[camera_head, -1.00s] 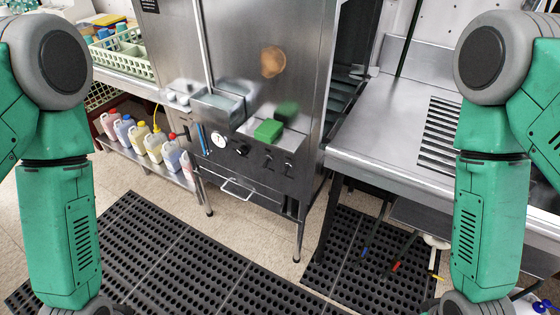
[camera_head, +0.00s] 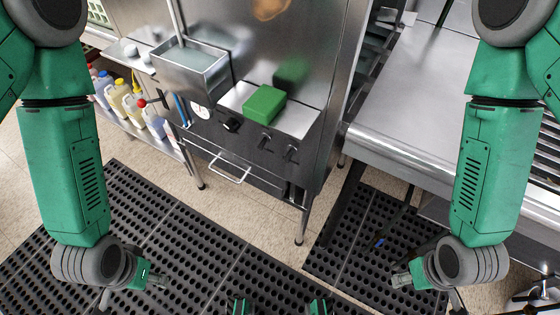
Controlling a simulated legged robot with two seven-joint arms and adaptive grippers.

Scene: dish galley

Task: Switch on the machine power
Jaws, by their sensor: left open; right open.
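The machine is a tall stainless steel cabinet (camera_head: 270,55) in the middle of the view. Its front panel carries a round white gauge (camera_head: 200,110), a black knob (camera_head: 231,125) and two dark switch-like controls (camera_head: 264,141) and (camera_head: 290,153) to the right. I cannot read labels or tell which one is the power control. My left gripper (camera_head: 132,288) is at the lower left, below and left of the panel, open and empty. My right gripper (camera_head: 428,288) is at the lower right, well away from the panel, open and empty.
A bar handle (camera_head: 230,168) juts out below. Bottles (camera_head: 133,107) stand on a shelf at left. A steel counter (camera_head: 410,110) flanks the right. Black mats (camera_head: 190,230) cover the floor.

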